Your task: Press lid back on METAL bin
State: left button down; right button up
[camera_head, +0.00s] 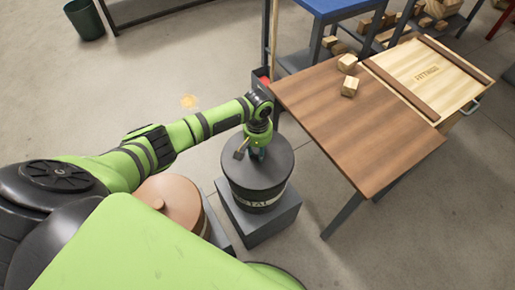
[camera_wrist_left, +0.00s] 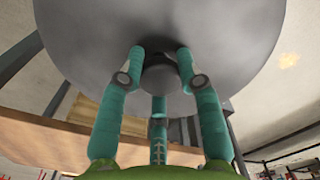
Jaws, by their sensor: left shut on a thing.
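The METAL bin (camera_head: 258,200) is a dark round bin on a grey block, with part of its pale lettering showing in the head view. Its dark grey lid (camera_head: 277,168) lies level at the bin's top; I cannot tell whether it is fully seated. In the left wrist view the lid (camera_wrist_left: 230,50) is a broad grey disc with a round knob (camera_wrist_left: 160,78). My left gripper (camera_head: 258,153) points down at the lid's middle. Its teal fingers (camera_wrist_left: 160,85) are shut around the knob. My right gripper is in neither view.
A bin with a copper-brown knobbed lid (camera_head: 172,203) stands close on the left. A dark green bucket (camera_head: 85,20) is at the back left.

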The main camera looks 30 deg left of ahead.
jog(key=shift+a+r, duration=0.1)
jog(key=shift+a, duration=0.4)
pick_arm(q)
jog(key=shift+c, duration=1.4)
grip_release()
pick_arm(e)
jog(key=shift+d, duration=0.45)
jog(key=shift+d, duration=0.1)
